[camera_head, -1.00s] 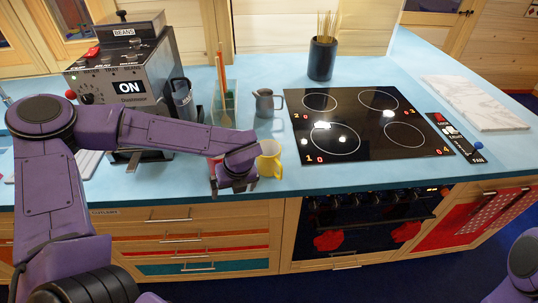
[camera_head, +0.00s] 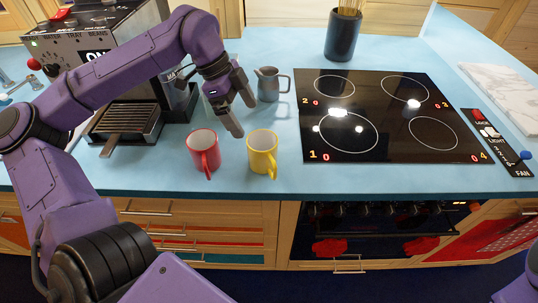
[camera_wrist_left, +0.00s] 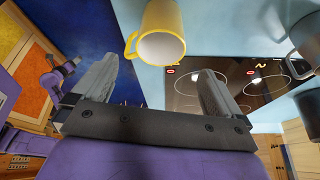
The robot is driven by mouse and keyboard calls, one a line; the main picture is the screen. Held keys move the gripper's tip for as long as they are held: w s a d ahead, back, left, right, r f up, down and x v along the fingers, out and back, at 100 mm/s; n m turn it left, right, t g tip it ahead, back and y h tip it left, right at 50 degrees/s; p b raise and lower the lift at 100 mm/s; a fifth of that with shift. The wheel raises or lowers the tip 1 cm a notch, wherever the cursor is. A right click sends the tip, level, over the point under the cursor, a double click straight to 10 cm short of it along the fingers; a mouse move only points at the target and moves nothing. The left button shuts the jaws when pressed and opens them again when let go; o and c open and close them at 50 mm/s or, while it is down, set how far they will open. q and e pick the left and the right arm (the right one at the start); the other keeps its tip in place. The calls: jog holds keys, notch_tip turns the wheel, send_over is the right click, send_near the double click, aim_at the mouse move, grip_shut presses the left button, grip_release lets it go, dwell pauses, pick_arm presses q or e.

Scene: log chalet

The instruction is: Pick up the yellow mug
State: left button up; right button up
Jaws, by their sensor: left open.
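The yellow mug (camera_head: 262,152) stands upright near the counter's front edge, its handle toward the front. In the left wrist view the yellow mug (camera_wrist_left: 163,32) shows at the top centre, beyond the fingers, with its opening in sight. My left gripper (camera_head: 236,112) is open and empty, above and behind the mug, a little to its left in the head view. In the left wrist view its two fingers (camera_wrist_left: 155,88) are spread apart. Only a bit of my right arm shows at the lower right; its gripper is out of view.
A red mug (camera_head: 203,151) stands close to the left of the yellow one. A grey pitcher (camera_head: 268,84) is behind. The black cooktop (camera_head: 385,115) lies to the right, the coffee machine (camera_head: 110,60) to the left. Some blue counter (camera_head: 285,187) is clear in front.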

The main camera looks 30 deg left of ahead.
pick_arm(q)
jog(key=p, duration=0.1)
send_near(263, 143)
jog(key=s+d, duration=0.2)
jog(key=d, duration=0.1)
jog(key=p+x, duration=0.1)
jog(key=x, duration=0.5)
jog(key=shift+d+f+p, duration=0.2)
jog(key=shift+d+p, duration=0.05)
jog(key=shift+p, duration=0.1)
jog(key=shift+s+r, duration=0.1)
jog(key=c, duration=1)
jog(key=shift+r, duration=0.1)
